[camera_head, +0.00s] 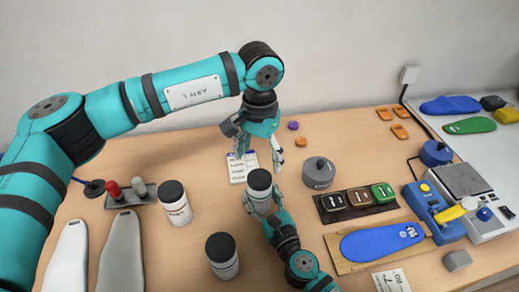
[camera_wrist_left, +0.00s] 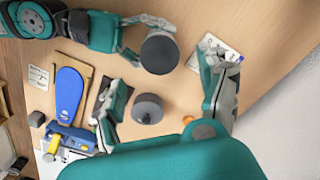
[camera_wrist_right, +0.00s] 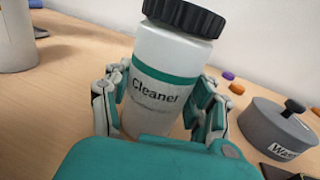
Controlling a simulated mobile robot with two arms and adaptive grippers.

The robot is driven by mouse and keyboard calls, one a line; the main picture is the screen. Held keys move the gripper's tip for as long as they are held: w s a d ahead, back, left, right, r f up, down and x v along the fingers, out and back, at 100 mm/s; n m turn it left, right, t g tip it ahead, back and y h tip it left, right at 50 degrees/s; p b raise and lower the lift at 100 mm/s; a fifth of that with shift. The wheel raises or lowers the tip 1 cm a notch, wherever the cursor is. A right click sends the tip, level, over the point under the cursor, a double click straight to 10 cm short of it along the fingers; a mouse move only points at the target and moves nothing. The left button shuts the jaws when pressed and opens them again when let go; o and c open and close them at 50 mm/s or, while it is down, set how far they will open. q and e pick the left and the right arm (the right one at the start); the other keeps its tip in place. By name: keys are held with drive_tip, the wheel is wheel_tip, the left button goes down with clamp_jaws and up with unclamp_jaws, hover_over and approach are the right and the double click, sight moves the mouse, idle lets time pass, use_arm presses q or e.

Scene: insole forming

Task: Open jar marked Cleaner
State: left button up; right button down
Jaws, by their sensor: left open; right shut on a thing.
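The Cleaner jar (camera_wrist_right: 165,95) is white with a green band and a black ribbed lid (camera_wrist_right: 186,16), which is on it. My right gripper (camera_wrist_right: 158,115) is shut around the jar's body. In the head view the jar's lid (camera_head: 260,179) faces up above my right gripper (camera_head: 261,205), and the jar's body is partly hidden. My left gripper (camera_head: 260,158) is open and empty, pointing down behind and above the jar. In the left wrist view the dark lid (camera_wrist_left: 160,52) lies between the open fingers of my left gripper (camera_wrist_left: 168,70), apart from them.
Two other dark-lidded jars, one (camera_head: 174,203) and another (camera_head: 222,256), stand to the left. A grey lidded pot (camera_head: 319,173) stands to the right, near a tray of small tins (camera_head: 327,210) and a blue insole (camera_head: 382,242). A paper card (camera_head: 237,168) lies behind.

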sight(259, 177)
use_arm(q)
wheel_tip(259, 177, down, 7)
drive_tip(key=shift+r, duration=0.2)
